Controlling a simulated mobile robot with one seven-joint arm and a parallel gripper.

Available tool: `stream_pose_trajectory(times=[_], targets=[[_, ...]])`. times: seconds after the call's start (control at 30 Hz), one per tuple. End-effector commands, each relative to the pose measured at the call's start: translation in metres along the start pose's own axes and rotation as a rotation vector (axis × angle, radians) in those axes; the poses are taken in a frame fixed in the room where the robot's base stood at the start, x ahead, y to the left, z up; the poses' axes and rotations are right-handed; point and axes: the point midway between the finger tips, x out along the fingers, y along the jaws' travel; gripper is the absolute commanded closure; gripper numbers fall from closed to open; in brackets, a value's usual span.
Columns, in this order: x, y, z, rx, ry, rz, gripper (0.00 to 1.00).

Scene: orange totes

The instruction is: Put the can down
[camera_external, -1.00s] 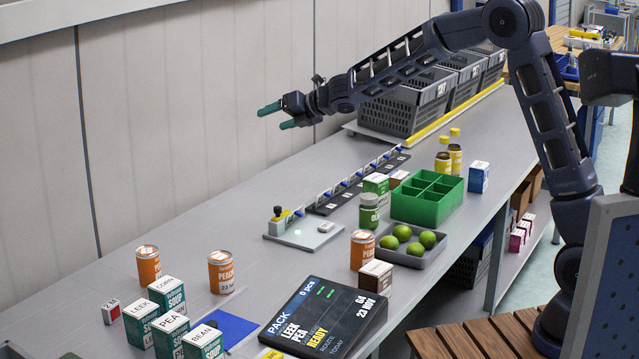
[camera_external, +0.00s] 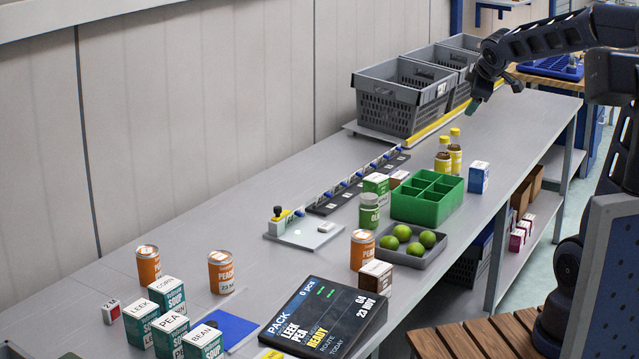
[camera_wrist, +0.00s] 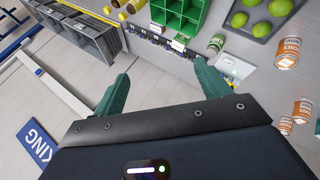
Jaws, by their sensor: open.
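Three orange cans stand upright on the grey bench (camera_external: 300,265): one at the far left (camera_external: 148,264), one to its right (camera_external: 221,272), and one beside the grey lime tray (camera_external: 362,250). Orange cans also show at the right of the wrist view (camera_wrist: 288,53). My gripper (camera_external: 478,104) is at the upper right in the external view, in front of the grey crates and well away from the cans. In the wrist view its two teal fingers (camera_wrist: 160,86) are spread apart with nothing between them.
Grey crates (camera_external: 400,118) line the back. A green divided box (camera_external: 410,208), a lime tray (camera_external: 437,260), yellow-capped bottles (camera_external: 455,160) and a tilted display (camera_external: 325,318) stand on the bench. Soup boxes (camera_external: 168,293) cluster at front left. Bench between the far-left cans and scale plate is clear.

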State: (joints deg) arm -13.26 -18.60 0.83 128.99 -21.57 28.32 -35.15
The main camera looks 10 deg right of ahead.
Motion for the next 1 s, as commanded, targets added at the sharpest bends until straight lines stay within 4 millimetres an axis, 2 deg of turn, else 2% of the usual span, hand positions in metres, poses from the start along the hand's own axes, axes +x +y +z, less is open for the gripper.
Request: stream_pose_trajectory(times=[0.03, 0.2, 0.4, 0.5, 0.7, 1.0], targets=[[-0.013, -0.007, 0.021, 0.088, -0.026, -0.012, 0.25], [-0.048, -0.045, 0.081, 0.403, -0.119, -0.072, 0.25], [-0.086, -0.102, 0.136, 0.762, -0.220, -0.140, 0.25], [-0.100, -0.129, 0.155, 0.910, -0.262, -0.170, 0.25], [-0.115, -0.163, 0.172, 1.086, -0.312, -0.207, 0.25], [-0.117, -0.169, 0.175, 1.117, -0.324, -0.216, 0.25]])
